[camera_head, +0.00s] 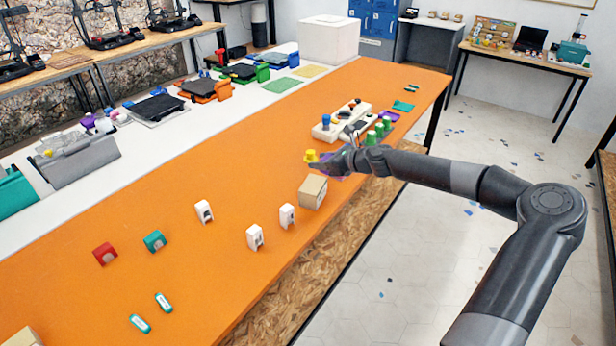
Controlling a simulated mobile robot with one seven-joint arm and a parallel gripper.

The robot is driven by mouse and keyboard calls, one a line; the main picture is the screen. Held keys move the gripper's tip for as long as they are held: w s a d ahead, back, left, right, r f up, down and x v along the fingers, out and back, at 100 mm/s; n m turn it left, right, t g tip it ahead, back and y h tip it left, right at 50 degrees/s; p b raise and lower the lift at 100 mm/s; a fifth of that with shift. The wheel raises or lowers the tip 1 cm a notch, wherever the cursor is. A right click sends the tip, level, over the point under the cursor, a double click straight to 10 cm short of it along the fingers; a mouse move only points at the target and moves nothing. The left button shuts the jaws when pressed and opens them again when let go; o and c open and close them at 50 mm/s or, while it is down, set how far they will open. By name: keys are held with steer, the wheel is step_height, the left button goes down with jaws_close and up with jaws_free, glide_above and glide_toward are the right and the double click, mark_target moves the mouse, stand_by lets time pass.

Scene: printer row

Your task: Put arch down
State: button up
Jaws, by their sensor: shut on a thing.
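My gripper (337,161) is above the orange table, at its middle right, just beyond a cardboard box. It is shut on a small yellow piece (311,156) that shows at its fingertips. The piece is too small and too partly hidden to tell whether it has an arch shape. A purple item (331,169) shows beside and under the fingers, mostly covered by them. A red arch-like block (105,253) and a teal arch-like block (154,241) stand apart on the left part of the table.
The cardboard box (313,192) stands close by my gripper. Several white blocks (287,215) stand to its left. A white tray with knobs (336,130) and green pegs (380,129) are just behind. The orange table (245,165) has clear room left of my gripper.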

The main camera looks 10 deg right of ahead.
glide_above(307, 182)
step_height(307, 182, down, 3)
steer(key=shift+w+d+r, duration=0.1)
steer(key=shift+f, duration=2.05)
steer(key=shift+f, duration=0.15)
steer(key=o, duration=1)
